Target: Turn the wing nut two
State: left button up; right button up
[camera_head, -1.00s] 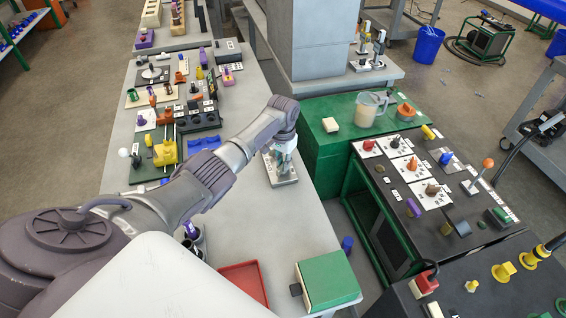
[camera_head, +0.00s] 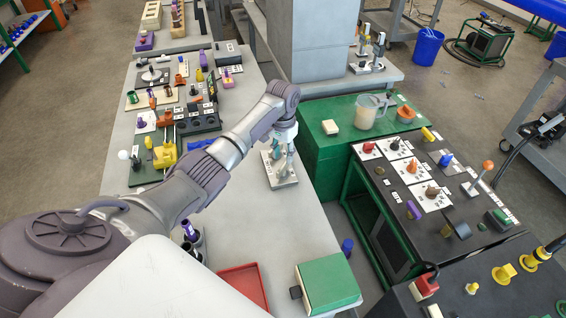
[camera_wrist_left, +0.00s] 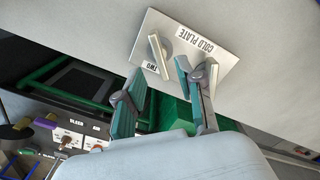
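The metal plate marked COLD PLATE (camera_wrist_left: 228,50) lies on the grey bench; in the head view the plate (camera_head: 285,183) is under my left gripper. Near the label TWO in the left wrist view stands a pale bar-shaped wing nut (camera_wrist_left: 157,47). A second pale bar (camera_wrist_left: 214,78) shows beside the right-hand finger; that finger partly covers it. My left gripper (camera_wrist_left: 161,68) is open, its teal fingers well apart with nothing between them. The wing nut near TWO appears just beyond the fingertips; I cannot tell the height gap. My right gripper is out of view.
A green box (camera_head: 330,280) and a red tray (camera_head: 243,285) are at the bench's near end. Boards with small fittings and a yellow block (camera_head: 165,153) stand left of my arm. A green cart (camera_head: 320,155) is to the right. Bare bench surrounds the plate.

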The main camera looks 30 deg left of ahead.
aim_at(283, 166)
pick_arm(q)
notch_tip(283, 166, up, 7)
jog(key=shift+f, duration=0.15)
dwell(0.6)
